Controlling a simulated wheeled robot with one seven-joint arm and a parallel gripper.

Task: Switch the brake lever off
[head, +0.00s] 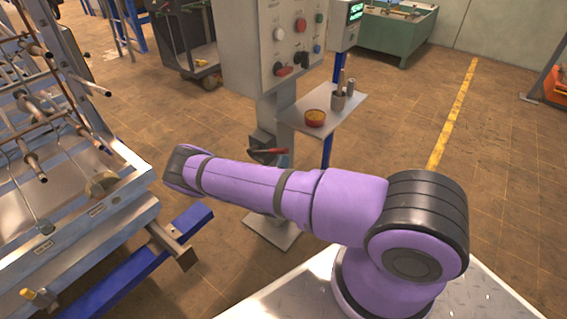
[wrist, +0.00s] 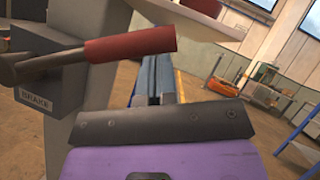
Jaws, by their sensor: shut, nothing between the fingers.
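The brake lever has a red grip (head: 270,151) and sits low on the grey control column in the head view. In the wrist view its red grip (wrist: 130,45) points right and slightly up, on a metal rod from a grey box labelled BRAKE (wrist: 38,98). My gripper (wrist: 158,65) shows in the wrist view as blue-grey fingers close together beyond a dark plate. It is shut and empty, just below and behind the red grip in the picture; I cannot tell whether they touch. In the head view my purple arm hides most of the gripper.
A control panel (head: 290,35) with knobs and buttons is above the lever. A small shelf (head: 345,105) to its right holds a red bowl (head: 315,118) and a cup of tools (head: 339,99). A metal frame machine (head: 75,225) with a blue beam stands left.

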